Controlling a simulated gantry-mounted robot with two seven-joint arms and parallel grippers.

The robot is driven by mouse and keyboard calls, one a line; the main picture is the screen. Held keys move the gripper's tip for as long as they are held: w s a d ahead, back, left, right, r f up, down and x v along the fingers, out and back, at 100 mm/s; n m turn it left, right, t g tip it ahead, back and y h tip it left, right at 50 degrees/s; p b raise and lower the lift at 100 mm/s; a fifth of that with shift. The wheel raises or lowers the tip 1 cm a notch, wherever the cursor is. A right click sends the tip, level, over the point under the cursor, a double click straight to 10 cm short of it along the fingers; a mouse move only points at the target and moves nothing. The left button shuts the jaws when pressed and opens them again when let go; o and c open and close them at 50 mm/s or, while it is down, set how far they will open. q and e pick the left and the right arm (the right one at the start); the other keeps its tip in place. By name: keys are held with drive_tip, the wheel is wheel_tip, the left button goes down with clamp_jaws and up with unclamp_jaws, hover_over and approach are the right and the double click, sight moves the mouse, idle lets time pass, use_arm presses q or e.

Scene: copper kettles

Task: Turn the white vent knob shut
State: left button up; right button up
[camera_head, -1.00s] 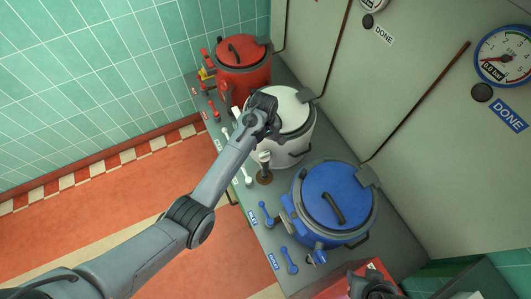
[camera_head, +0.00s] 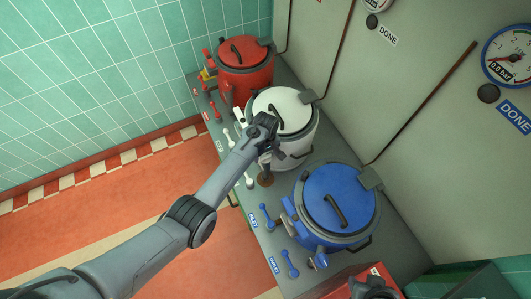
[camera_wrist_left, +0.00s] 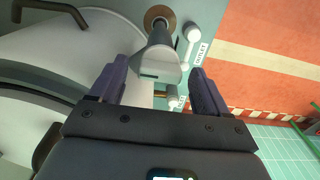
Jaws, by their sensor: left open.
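The white vent knob (camera_wrist_left: 160,64) shows in the left wrist view as a tapered white piece with a dark line across its top. It stands on a round brown base (camera_wrist_left: 160,17). My left gripper (camera_wrist_left: 158,88) is open, with one finger to each side of the knob in that view; I cannot tell whether they touch it. In the head view my left gripper (camera_head: 268,154) is by the front of the white kettle (camera_head: 296,152) and hides most of the knob above the brown base (camera_head: 265,180). A dark part at the bottom edge, likely my right gripper (camera_head: 372,287), is cut off.
A blue kettle (camera_head: 335,195) stands nearer and a red kettle (camera_head: 245,80) farther along the grey bench (camera_head: 385,255). White levers (camera_head: 249,181) and blue levers (camera_head: 289,262) line its front edge. A red box (camera_head: 352,280) is at the bottom.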

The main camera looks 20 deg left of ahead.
use_arm(q)
drive_tip(key=c, duration=1)
use_arm(e)
drive_tip(key=shift+a, duration=0.1)
use_arm(q)
drive_tip(key=shift+c, duration=0.2)
use_arm(e)
drive_tip(key=shift+r, duration=0.1)
use_arm(q)
drive_tip(key=m+p, duration=0.2)
drive_tip(key=m, duration=0.1)
drive_tip(key=shift+r, duration=0.1)
use_arm(e)
drive_tip(key=shift+r, duration=0.85)
use_arm(q)
drive_tip(key=m+p, duration=0.1)
drive_tip(key=m, duration=0.9)
drive_tip(key=shift+p, duration=0.4)
drive_tip(key=shift+m, duration=2.4)
use_arm(e)
drive_tip(key=shift+r, duration=0.85)
